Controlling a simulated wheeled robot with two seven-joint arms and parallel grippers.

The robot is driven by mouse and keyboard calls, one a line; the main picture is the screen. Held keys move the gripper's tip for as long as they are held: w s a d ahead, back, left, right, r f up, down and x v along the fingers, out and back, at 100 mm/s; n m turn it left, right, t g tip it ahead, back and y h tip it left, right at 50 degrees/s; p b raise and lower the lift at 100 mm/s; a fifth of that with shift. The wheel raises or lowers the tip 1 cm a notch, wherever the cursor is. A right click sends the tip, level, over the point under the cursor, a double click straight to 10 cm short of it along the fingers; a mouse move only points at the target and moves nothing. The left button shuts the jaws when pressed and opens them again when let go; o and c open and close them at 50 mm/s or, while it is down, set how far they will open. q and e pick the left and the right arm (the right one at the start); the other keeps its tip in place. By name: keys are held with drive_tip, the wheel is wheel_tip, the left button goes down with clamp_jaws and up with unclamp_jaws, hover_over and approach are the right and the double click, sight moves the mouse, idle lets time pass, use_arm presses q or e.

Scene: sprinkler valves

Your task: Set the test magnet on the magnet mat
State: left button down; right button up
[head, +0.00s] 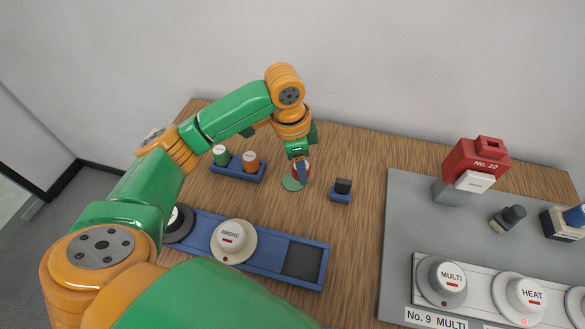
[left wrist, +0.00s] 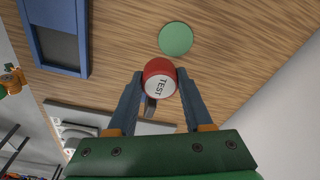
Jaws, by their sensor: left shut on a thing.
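The test magnet (left wrist: 160,80) is a red cylinder with a white face marked TEST. My left gripper (left wrist: 157,82) is shut on it, one finger on each side. In the head view my left gripper (head: 301,172) points down at the mat, and the magnet is mostly hidden by the fingers. The magnet mat (head: 290,184) is a round green disc on the wooden table, partly covered by the gripper in that view. My right gripper is not in view.
A blue rack (head: 239,171) with a green and an orange cylinder stands left of the mat. A small blue holder (head: 340,197) with a black block is to its right. A blue tray (head: 312,252) with a SMOKE detector (head: 232,240) lies nearer. A grey panel (head: 400,215) is at right.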

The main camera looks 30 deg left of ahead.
sight(295, 181)
use_arm(q)
drive_tip(key=a+f, duration=0.1)
drive_tip(key=w+a+f, duration=0.1)
drive_tip(key=a+f, duration=0.1)
drive_tip(key=f, duration=0.1)
drive_tip(key=shift+w, duration=0.35)
drive_tip(key=shift+d+f+p, duration=0.1)
drive_tip(key=shift+f+p, duration=0.25)
drive_tip(key=shift+f, duration=1.1)
drive_tip(key=shift+c, duration=1.5)
unclamp_jaws()
drive_tip(key=shift+r, duration=0.1)
wheel_tip(295, 181, up, 12)
drive_tip(key=s+a, duration=0.1)
drive_tip(key=shift+s+a, duration=0.1)
